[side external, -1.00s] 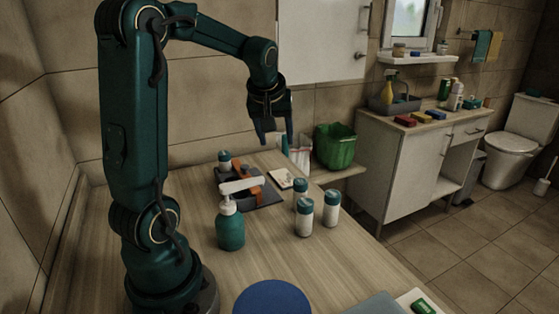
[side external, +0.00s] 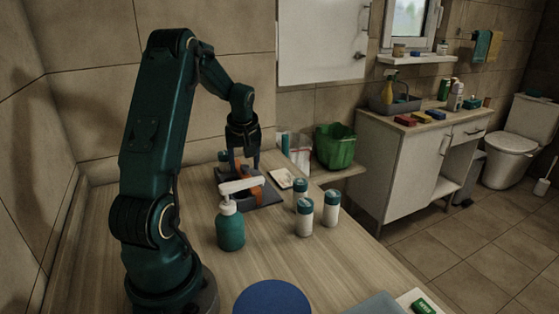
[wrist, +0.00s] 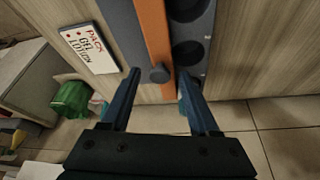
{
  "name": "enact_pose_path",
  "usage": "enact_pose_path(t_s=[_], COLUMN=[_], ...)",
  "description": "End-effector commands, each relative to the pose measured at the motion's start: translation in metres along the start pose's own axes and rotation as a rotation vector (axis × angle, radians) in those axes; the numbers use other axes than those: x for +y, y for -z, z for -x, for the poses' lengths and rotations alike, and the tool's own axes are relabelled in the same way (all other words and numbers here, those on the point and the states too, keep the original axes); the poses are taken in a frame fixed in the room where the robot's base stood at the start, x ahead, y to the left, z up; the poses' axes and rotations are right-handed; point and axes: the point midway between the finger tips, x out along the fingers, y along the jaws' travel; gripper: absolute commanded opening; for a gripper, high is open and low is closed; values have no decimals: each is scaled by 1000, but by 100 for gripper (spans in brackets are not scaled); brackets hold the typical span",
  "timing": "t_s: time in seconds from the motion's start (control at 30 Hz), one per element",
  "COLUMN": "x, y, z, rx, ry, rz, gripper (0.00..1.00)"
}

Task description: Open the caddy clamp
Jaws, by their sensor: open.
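The caddy (side external: 268,199) is a dark grey tray on the wooden counter, with round holes that show in the wrist view (wrist: 192,52). Its clamp is an orange bar (wrist: 153,32) across the caddy, with a dark round knob (wrist: 158,73) near its end. The orange bar also shows in the side view (side external: 250,177), partly hidden by my gripper and the pump bottle. My gripper (side external: 246,168) is open and points down over the caddy. In the wrist view its fingers (wrist: 160,80) are apart, on either side of the bar and knob. Contact cannot be told.
A teal pump bottle (side external: 231,228) stands in front of the caddy. Several white bottles with teal caps (side external: 304,216) stand to its right. A label card (wrist: 88,48) lies beside the caddy. A blue disc (side external: 272,298) lies at the front. A green bin (side external: 335,147) stands behind right.

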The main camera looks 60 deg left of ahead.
Motion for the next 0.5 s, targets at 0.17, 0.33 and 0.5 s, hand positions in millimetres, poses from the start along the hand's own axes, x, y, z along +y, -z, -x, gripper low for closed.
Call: enact_pose_path(t_s=[0.17,0.33,0.5], x=[0,0,0], y=[0,0,0], z=[0,0,0], rx=[1,0,0], ry=[0,0,0], rz=[0,0,-1], gripper=[54,0,0])
